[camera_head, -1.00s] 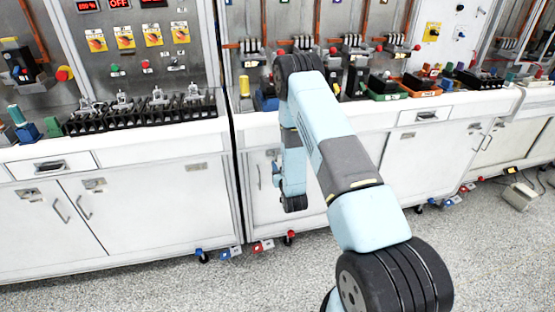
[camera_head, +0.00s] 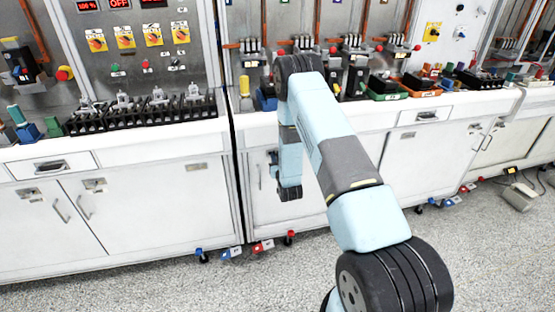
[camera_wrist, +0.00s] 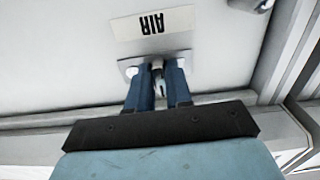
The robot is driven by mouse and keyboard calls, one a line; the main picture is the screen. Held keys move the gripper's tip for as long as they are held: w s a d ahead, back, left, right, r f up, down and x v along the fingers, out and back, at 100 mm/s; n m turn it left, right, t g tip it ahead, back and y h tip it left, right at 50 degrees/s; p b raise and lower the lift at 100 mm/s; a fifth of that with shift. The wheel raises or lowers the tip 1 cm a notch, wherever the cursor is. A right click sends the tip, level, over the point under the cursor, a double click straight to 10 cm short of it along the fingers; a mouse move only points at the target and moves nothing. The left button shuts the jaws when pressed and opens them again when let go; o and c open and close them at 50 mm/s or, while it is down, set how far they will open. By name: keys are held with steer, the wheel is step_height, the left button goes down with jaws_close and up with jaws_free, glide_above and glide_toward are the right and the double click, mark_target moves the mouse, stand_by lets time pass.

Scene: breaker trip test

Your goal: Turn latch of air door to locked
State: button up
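The air door (camera_wrist: 60,60) is a white cabinet door with an upside-down "AIR" label (camera_wrist: 153,24) in the wrist view. Its latch (camera_wrist: 132,70) sits below the label, with a silver plate and a small metal lever. My gripper (camera_wrist: 158,72) has its two blue fingers close together, one on each side of the lever, and looks shut on it. The fingers hide part of the latch, so its turn angle is hard to read. In the head view my gripper (camera_head: 273,158) is at the cabinet front, and my arm hides much of that door.
White cabinets (camera_head: 150,205) with bar handles line the wall, below a bench of electrical gear and breakers (camera_head: 140,112). A frame edge (camera_wrist: 285,50) runs along the right in the wrist view.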

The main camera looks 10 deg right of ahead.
jaws_close()
steer(key=n, duration=1.7)
steer(key=shift+a+n, duration=0.15)
steer(key=shift+n, duration=0.25)
stand_by(0.4)
